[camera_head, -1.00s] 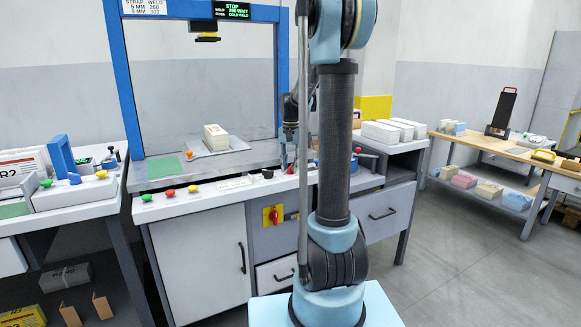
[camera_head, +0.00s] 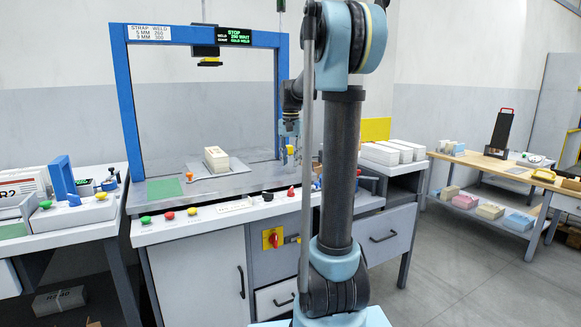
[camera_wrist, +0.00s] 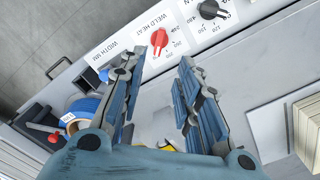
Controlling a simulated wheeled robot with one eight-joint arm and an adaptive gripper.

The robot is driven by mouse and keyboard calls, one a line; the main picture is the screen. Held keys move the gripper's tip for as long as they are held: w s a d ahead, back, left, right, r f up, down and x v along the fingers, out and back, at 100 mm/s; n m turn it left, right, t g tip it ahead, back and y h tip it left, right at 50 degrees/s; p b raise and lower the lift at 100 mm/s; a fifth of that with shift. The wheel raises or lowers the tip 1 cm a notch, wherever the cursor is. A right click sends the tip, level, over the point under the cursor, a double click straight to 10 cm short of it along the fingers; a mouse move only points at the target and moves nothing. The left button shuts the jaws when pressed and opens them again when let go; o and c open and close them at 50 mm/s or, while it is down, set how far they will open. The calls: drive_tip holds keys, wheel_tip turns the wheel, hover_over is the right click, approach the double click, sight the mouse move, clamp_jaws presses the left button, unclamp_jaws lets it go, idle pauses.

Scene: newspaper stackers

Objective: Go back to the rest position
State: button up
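My gripper (camera_head: 289,155) hangs at the end of my arm over the right part of the strapping machine's bench. It also shows in the wrist view (camera_wrist: 161,62), with its two fingers apart and nothing between them. Beyond the fingertips lies the control panel with a red weld heat knob (camera_wrist: 160,41) and a black knob (camera_wrist: 209,10). The fingers appear apart from the knobs. In the head view the red knob (camera_head: 291,192) stands on the panel below my gripper. My upright arm link hides part of the bench's right side.
The blue strapping arch (camera_head: 124,110) stands on the bench, with a pale stack (camera_head: 216,159) on a plate inside it. White stacks (camera_head: 380,154) lie to the right. A wooden table (camera_head: 490,165) stands at the far right. The grey floor (camera_head: 440,270) between is clear.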

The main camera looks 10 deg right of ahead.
idle(0.3)
drive_tip(key=s+f+n+t, duration=0.1)
drive_tip(key=s+f+n, duration=0.15)
drive_tip(key=s, duration=0.75)
drive_tip(key=s+f+n, duration=0.1)
drive_tip(key=s+f, duration=0.2)
drive_tip(key=s, duration=0.7)
drive_tip(key=s+f+n+t, duration=0.1)
drive_tip(key=s+f+n, duration=0.1)
drive_tip(key=s+f, duration=1.2)
drive_tip(key=shift+s, duration=0.5)
